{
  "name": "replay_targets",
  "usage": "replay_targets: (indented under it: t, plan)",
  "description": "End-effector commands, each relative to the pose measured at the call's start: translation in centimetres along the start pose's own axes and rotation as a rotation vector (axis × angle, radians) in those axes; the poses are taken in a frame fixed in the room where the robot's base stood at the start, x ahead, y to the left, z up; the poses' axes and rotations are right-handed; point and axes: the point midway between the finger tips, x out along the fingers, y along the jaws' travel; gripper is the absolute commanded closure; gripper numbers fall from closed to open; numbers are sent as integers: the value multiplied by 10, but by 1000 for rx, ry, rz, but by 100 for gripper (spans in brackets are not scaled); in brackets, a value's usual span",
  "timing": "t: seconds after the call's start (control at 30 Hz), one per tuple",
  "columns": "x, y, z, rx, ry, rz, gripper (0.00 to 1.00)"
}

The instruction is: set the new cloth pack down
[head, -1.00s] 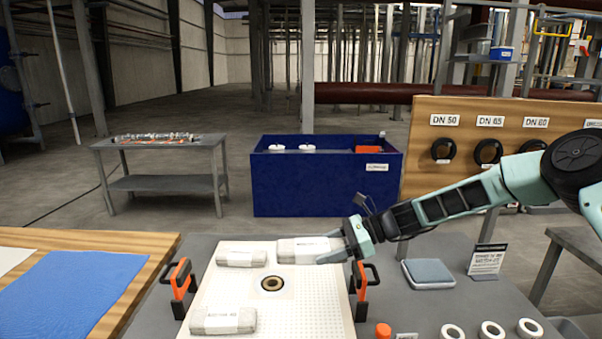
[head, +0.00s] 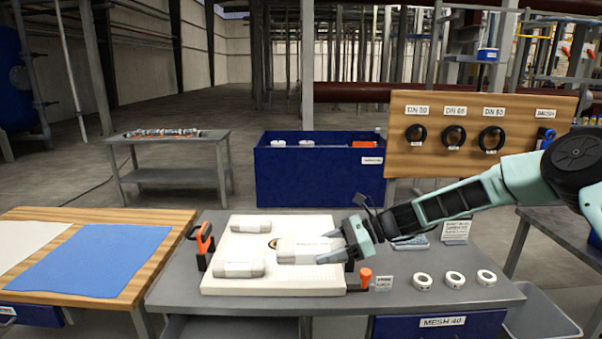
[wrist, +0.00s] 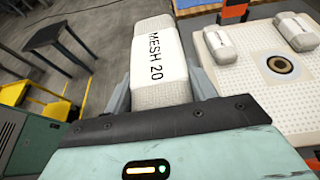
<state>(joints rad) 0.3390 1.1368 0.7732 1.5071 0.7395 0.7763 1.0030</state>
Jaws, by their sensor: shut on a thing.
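My gripper (head: 335,246) is shut on a whitish cloth pack (head: 303,250) in the head view. In the wrist view the pack (wrist: 158,60) reads "MESH 20", with a finger along each side. In the head view it overlaps the right half of the white perforated plate (head: 225,286); it appears held above it, and contact cannot be told. Two similar packs lie on the plate, one at the back left (head: 251,227) and one at the front left (head: 238,263).
Orange-handled clamps stand beside the plate, the left one (head: 204,240) clearly visible. An orange knob (head: 365,277) and white rings (head: 454,279) sit to the right on the grey bench (head: 400,302). A blue cloth (head: 95,260) lies on the wooden table at left.

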Motion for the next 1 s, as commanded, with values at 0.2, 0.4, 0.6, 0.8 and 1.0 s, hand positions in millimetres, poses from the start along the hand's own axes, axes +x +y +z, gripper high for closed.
replay_targets:
  t: [0.2, 0.4, 0.6, 0.8, 1.0]
  plan:
    - [-1, 0, -14, 16, -2, -27, 68]
    - [-2, 0, -38, 38, -3, -82, 68]
    - [-6, 2, -70, 70, -5, -157, 68]
    - [-14, 5, -109, 115, -7, -259, 68]
    - [-30, 12, -163, 185, -12, -425, 68]
